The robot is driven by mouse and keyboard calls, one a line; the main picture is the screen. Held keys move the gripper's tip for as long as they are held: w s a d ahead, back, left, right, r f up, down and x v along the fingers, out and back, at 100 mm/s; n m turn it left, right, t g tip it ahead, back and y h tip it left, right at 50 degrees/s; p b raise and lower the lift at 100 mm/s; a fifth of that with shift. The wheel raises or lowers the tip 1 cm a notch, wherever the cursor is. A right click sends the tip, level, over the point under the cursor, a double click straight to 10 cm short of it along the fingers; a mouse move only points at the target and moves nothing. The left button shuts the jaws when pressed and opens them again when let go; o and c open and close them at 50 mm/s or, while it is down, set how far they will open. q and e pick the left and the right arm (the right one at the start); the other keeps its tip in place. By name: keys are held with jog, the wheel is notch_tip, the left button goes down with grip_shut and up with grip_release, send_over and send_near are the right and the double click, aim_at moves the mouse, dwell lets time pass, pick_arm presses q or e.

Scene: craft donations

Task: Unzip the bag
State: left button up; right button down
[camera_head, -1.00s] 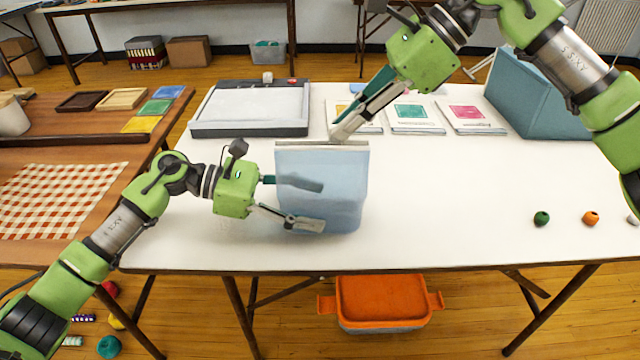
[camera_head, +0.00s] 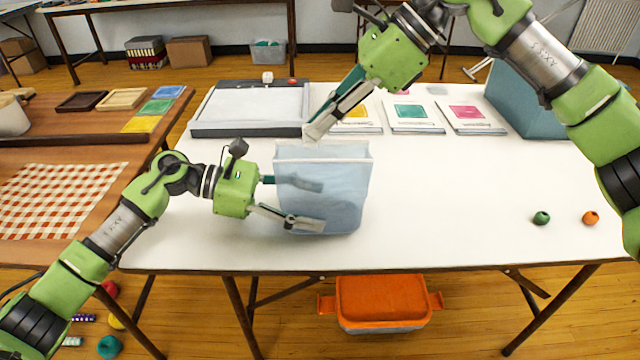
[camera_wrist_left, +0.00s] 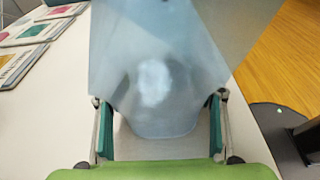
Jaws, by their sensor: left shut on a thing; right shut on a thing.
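The bag (camera_head: 335,205) is light blue and see-through, and it stands upright on the white table. Its top edge gapes, with front and back walls apart. My left gripper (camera_head: 309,204) holds the bag's body from the left, its fingers on either side. The left wrist view shows the bag (camera_wrist_left: 155,60) between the fingers of my left gripper (camera_wrist_left: 160,128). My right gripper (camera_head: 313,133) is shut at the bag's top rim, left of its middle. The zip pull itself is too small or hidden between those fingertips.
A grey-edged tray (camera_head: 250,110) and several booklets (camera_head: 413,113) lie behind the bag. A teal case (camera_head: 525,100) stands back right. Green (camera_head: 541,217) and orange (camera_head: 590,217) beads lie at front right.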

jog(key=shift+w+a, duration=0.15)
jog(key=shift+a, duration=1.1)
jog(key=c, duration=2)
grip_release()
jog(key=shift+c, duration=0.2)
jog(key=shift+c, duration=0.7)
jog(key=shift+r, duration=0.1)
jog(key=shift+r, duration=3.4)
pick_arm(q)
jog(key=o, duration=0.9)
